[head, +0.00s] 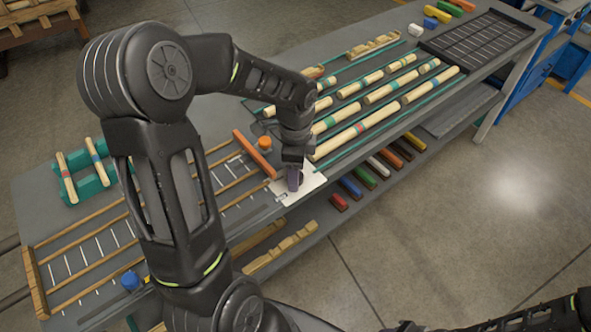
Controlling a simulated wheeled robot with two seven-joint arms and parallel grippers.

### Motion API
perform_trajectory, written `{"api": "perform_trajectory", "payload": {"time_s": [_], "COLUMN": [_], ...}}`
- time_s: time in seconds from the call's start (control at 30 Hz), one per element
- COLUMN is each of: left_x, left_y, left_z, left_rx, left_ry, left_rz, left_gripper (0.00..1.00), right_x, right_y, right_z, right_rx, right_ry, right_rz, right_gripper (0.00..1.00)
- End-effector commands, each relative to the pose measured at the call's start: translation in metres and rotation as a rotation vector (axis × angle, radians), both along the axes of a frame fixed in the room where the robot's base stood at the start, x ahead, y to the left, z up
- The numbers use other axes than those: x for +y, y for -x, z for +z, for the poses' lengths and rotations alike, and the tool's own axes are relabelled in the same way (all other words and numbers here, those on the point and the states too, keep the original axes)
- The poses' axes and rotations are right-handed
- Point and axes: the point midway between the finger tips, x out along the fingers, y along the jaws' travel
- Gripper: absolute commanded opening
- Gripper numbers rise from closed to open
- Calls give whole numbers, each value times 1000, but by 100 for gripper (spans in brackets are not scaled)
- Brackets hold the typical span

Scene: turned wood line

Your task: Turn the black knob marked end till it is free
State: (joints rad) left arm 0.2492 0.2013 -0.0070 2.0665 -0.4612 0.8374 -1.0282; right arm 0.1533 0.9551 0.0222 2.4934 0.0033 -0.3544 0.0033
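My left arm comes in across the left of the head view, and its gripper (294,180) points down at a white plate (313,184) near the front edge of the bench. A dark round shape, which may be the black knob (305,178), shows beside the fingers and is mostly covered by them. I cannot read any end mark on the plate. Whether the fingers are closed on the knob or only around it cannot be seen. My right arm shows only as dark parts along the bottom right edge; its gripper is not in view.
An orange bar (254,154) and an orange knob (264,142) stand just left of the plate. A wooden rack (90,251) lies at left, turned rods (356,134) lie at right. Coloured blocks (351,187) sit on the lower shelf. Floor at right is clear.

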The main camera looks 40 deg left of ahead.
Motion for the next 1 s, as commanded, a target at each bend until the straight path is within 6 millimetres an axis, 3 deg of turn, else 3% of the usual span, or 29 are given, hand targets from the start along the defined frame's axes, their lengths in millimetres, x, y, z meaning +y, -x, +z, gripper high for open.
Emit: {"api": "perform_trajectory", "payload": {"time_s": [0.33, 1.0], "left_x": [0, 0], "left_y": [0, 0], "left_z": [-5, -4], "left_rx": [-1, -1], "left_ry": [0, 0], "left_rz": [0, 0], "left_gripper": [58, 3], "right_x": [0, 0], "right_y": [0, 0], "right_z": [0, 0], "right_rx": [0, 0], "right_ry": [0, 0], "right_rz": [0, 0], "right_gripper": [36, 36]}}
